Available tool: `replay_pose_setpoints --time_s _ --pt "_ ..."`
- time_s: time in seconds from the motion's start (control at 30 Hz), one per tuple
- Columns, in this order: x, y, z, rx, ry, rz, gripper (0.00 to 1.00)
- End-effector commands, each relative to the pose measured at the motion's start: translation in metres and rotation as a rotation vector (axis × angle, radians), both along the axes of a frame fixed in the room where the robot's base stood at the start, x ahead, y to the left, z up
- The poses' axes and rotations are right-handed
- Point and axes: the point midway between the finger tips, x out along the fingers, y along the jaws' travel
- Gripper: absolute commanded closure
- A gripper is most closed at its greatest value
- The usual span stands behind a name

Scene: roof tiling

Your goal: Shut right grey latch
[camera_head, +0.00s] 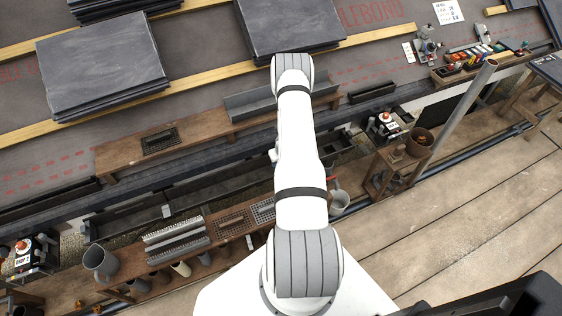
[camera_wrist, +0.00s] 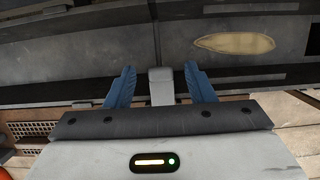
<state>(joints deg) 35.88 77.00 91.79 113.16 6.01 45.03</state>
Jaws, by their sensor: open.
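In the wrist view my gripper (camera_wrist: 160,88) has its two blue fingers apart. A light grey upright block (camera_wrist: 160,86) stands between them, with a gap on each side; it may be the grey latch, but I cannot tell for sure, nor whether it is open or shut. Behind it runs a dark grey trough-like surface (camera_wrist: 110,50). In the head view my white arm reaches up the middle and hides my gripper.
In the head view, slate stacks (camera_head: 100,62) lie on the roof on wooden battens. A wooden plank shelf (camera_head: 210,130) with a grey trough (camera_head: 250,104) sits below. A small wooden stand (camera_head: 400,165) with a pot is right of my arm. Open decking (camera_head: 480,220) lies at lower right.

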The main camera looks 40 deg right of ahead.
Motion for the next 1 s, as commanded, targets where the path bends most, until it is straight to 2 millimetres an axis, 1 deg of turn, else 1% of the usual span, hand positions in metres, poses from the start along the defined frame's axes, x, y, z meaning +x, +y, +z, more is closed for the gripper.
replay_pose_setpoints --time_s 0.03,0.3,0.43,0.57,1.0 --pt "-0.001 -0.001 0.007 -0.002 -0.003 0.0 0.51" --pt "-0.011 0.002 0.048 -0.002 -0.003 0.001 0.51" --pt "-0.014 0.003 0.061 -0.001 -0.002 0.002 0.51" --pt "-0.016 0.004 0.065 -0.001 -0.002 0.002 0.51" --pt "-0.016 0.004 0.065 -0.001 -0.002 0.002 0.51"
